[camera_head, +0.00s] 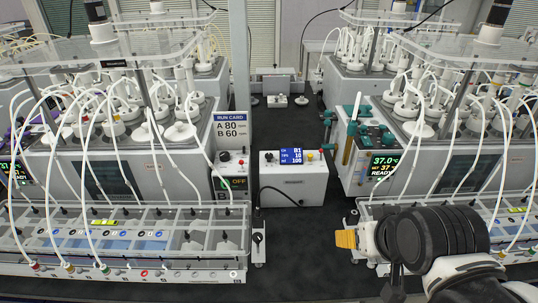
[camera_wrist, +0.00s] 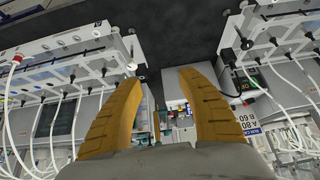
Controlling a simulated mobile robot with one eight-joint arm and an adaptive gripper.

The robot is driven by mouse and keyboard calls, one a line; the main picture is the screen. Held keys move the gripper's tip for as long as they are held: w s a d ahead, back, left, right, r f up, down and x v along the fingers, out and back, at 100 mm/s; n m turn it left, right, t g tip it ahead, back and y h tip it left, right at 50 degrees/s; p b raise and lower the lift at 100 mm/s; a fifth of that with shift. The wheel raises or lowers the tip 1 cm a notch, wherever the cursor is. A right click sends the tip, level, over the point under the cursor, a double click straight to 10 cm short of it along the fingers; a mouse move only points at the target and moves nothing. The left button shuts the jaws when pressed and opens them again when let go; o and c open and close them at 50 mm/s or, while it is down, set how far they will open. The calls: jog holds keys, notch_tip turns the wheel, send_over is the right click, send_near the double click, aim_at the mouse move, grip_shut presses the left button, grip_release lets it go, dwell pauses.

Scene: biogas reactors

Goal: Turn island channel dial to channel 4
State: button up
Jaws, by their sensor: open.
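The white island box (camera_head: 293,188) stands on the dark strip between the two reactor benches. Its blue display (camera_head: 291,156) shows B1, 10 and 100. Small dark, red and yellow controls sit on its top; a dark knob (camera_head: 269,157) is left of the display. I cannot tell which control is the channel dial or read its marks. My gripper (camera_head: 346,238) is at the front right, apart from the box, with yellow fingers. In the wrist view my gripper (camera_wrist: 157,95) is open and empty; the box (camera_wrist: 176,92) shows upside down between its fingers, partly hidden.
Reactor benches with tubes and clear covers stand left and right. A run card (camera_head: 231,128) reading A 80, B 60 stands left of the box, above a control unit (camera_head: 233,175) showing OFF. A teal rack (camera_head: 361,130) stands right. The dark strip before the box is clear.

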jog(key=w+a+r+n+g+h+p, duration=0.1)
jog(key=w+a+r+n+p, duration=0.2)
jog(key=w+r+n, duration=0.35)
jog(key=w+a+r+n+g+p, duration=0.1)
jog(key=w+a+r+n+p, duration=0.3)
jog(key=w+n, duration=0.5)
jog(key=n+g+h+p, duration=0.2)
jog(key=n+p, duration=0.3)
jog(key=n, duration=0.7)
send_over(269, 155)
jog(key=s+a, duration=0.3)
notch_tip(269, 155, down, 7)
jog(key=shift+m, duration=0.25)
jog(key=b+x, duration=0.1)
jog(key=x, duration=0.4)
jog(key=b+x, duration=0.1)
jog(key=x, duration=0.4)
jog(key=shift+w+d, duration=0.1)
jog(key=shift+w, duration=0.15)
grip_shut()
